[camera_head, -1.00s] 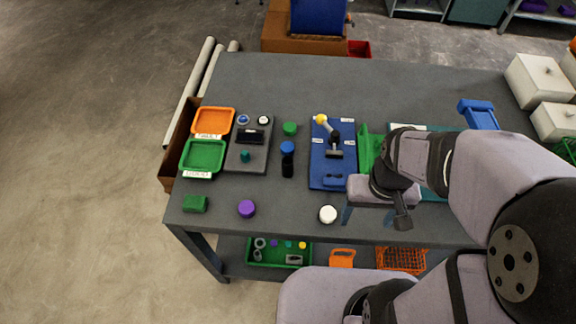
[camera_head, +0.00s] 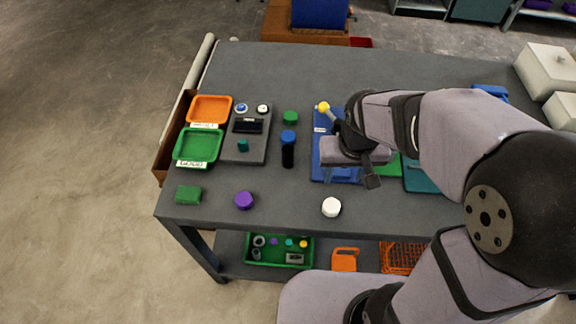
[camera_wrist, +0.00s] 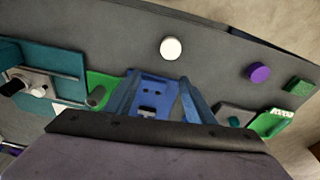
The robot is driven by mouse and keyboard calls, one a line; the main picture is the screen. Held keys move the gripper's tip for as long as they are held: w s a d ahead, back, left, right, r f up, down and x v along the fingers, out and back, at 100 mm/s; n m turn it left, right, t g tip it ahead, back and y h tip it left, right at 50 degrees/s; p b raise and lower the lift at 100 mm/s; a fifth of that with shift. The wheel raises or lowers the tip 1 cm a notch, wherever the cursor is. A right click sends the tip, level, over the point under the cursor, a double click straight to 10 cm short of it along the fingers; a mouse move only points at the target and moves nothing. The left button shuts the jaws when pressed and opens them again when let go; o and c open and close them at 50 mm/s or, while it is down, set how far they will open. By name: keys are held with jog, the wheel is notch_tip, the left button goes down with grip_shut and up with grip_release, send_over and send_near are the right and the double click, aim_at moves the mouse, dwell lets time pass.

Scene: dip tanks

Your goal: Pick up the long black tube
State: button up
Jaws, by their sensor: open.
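The long black tube (camera_head: 288,157) stands upright on the table in the head view, left of the blue board (camera_head: 318,142). I cannot make out the tube in the wrist view.
A green cylinder (camera_head: 290,117) stands behind the tube. A grey fixture (camera_head: 240,150) lies to its left, with orange (camera_head: 190,110) and green (camera_head: 176,148) trays beyond. White (camera_head: 331,207) and purple (camera_head: 244,200) discs lie in front. The lever's yellow knob (camera_head: 323,106) rises from the board.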

aim_at(288, 154)
jog(key=w+a+f+b, duration=0.1)
jog(key=w+a+b, duration=0.1)
jog(key=w+a, duration=0.1)
jog(key=w+a+f+t+b, duration=0.1)
jog(key=w+a+f+b, duration=0.1)
jog(key=a, duration=0.3)
jog(key=w+a+f+n+t+y+b, duration=0.1)
jog(key=w+a+b, duration=0.2)
jog(key=a, duration=0.1)
jog(key=shift+w+a+f, duration=0.4)
jog(key=shift+w+a+t, duration=0.15)
jog(key=shift+a+t, duration=0.1)
jog(key=shift+t, duration=0.05)
jog(key=shift+p+x, duration=0.7)
jog(key=shift+x, duration=2.85)
jog(key=shift+w+a, duration=0.1)
jog(key=shift+w, duration=0.05)
jog(key=shift+r, duration=0.1)
grip_shut()
